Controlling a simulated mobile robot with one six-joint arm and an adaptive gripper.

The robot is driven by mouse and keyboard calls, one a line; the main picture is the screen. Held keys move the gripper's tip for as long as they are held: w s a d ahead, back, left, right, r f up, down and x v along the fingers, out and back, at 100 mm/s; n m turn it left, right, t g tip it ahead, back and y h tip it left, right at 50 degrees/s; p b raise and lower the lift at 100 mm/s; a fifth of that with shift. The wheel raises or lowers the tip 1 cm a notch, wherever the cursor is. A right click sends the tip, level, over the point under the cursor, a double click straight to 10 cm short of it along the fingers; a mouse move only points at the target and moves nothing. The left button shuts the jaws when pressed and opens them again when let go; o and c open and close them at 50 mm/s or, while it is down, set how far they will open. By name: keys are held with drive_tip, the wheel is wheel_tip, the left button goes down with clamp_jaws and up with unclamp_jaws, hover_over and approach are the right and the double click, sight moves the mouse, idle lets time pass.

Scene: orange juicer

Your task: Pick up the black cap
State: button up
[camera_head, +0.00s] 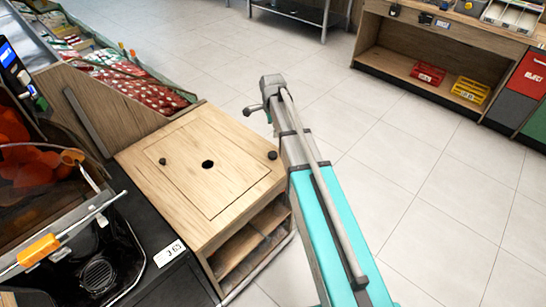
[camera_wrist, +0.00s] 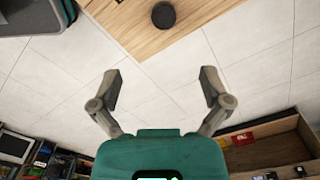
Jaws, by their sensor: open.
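The black cap (camera_head: 272,155) is a small round piece near the right corner of the light wooden cabinet top (camera_head: 225,140). In the wrist view the cap (camera_wrist: 163,15) shows whole near the top edge, on the wood close to its edge. My gripper (camera_wrist: 160,88) has its two fingers spread wide with nothing between them. The cap is above the fingertips in that picture and apart from them. In the head view my turquoise arm reaches up just right of the cabinet; the fingers cannot be made out clearly there.
An orange juicer machine (camera_head: 40,170) stands at the left. A sloped produce bin (camera_head: 120,85) is behind. Open tiled floor (camera_head: 430,200) lies to the right.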

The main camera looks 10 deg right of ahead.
drive_tip(key=shift+w+f+m, duration=0.1)
drive_tip(key=shift+w+m, duration=0.4)
drive_tip(key=shift+w, duration=0.1)
drive_tip(key=b, duration=0.9)
hover_over(273, 154)
drive_tip(key=f, duration=0.8)
drive_tip(key=shift+w+a+f, duration=0.2)
drive_tip(key=shift+f, duration=0.1)
drive_tip(key=shift+s+d+f+b, duration=0.1)
drive_tip(key=shift+f+b, duration=1.15)
drive_tip(key=shift+f, duration=0.05)
drive_tip(key=shift+s+f+b, duration=0.1)
drive_tip(key=shift+f+b, duration=1.15)
drive_tip(key=shift+f, duration=0.05)
drive_tip(key=c, duration=0.8)
